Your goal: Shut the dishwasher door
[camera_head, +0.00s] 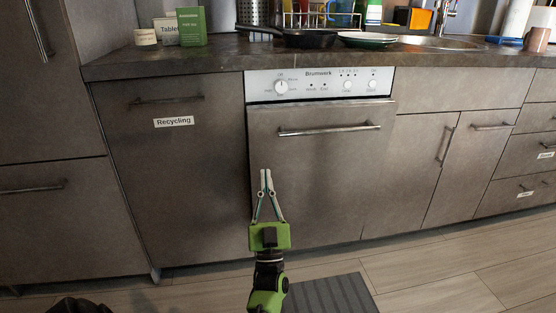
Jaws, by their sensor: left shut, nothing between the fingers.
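The dishwasher door (335,165) is a dark grey-brown panel with a horizontal bar handle (330,130). It stands upright below the white control panel (320,86) and looks flush or nearly flush with the cabinet fronts. I cannot tell whether a small gap is left. My left gripper (266,172) points up in front of the door's lower left part, its fingertips together and empty. I cannot tell whether the fingertips touch the door. My right gripper is not in view.
A cabinet with a Recycling label (174,122) adjoins on the left; drawers (520,157) are on the right. The countertop (220,58) above holds a dark pan (305,39), a plate (368,40) and boxes. A dark grey mat (335,294) lies on the wood floor.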

